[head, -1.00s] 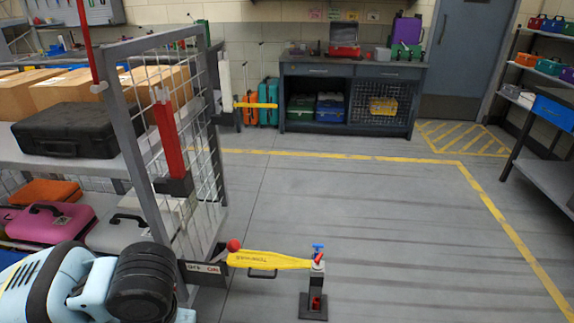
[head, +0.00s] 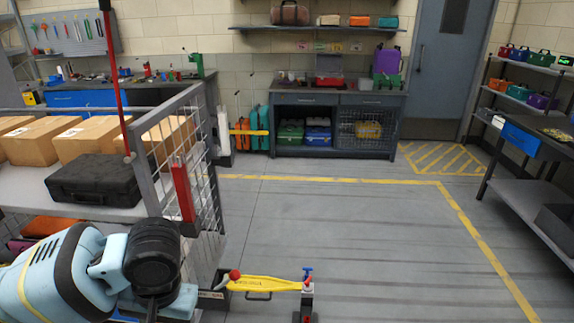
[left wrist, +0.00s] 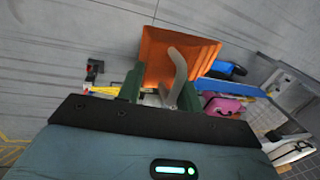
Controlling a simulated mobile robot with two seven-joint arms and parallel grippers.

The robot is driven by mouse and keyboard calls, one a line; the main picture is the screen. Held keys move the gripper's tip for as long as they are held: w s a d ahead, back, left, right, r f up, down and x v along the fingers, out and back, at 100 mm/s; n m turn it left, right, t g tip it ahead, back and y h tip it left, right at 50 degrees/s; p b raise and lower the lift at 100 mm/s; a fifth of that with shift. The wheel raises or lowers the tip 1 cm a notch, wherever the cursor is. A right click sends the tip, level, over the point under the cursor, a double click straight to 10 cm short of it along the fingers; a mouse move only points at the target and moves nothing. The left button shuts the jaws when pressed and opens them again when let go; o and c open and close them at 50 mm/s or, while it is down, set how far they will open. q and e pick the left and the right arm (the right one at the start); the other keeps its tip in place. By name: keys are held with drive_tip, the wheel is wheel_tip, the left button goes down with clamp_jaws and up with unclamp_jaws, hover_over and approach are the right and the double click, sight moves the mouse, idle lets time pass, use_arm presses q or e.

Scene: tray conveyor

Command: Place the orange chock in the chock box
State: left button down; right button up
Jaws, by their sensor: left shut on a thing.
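In the left wrist view, the orange chock (left wrist: 168,58) is a blocky orange piece with a grey bar-like handle (left wrist: 177,75). My left gripper (left wrist: 160,95), with green fingers, is shut on it at the handle; the exact contact is partly hidden by the dark gripper body. I cannot pick out the chock box with certainty in either view. My right gripper is in neither view.
A cage cart with a black case (head: 98,182) and cardboard boxes (head: 102,143) stands at left. A yellow barrier arm (head: 265,284) reaches from it to a low post (head: 307,290). A dark table (head: 535,190) stands at right. The middle floor is clear.

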use_arm(q)
drive_tip(key=s+f, duration=0.3)
drive_tip(key=f, duration=1.1)
drive_tip(key=shift+s+f, duration=0.4)
drive_tip(key=shift+a, duration=0.2)
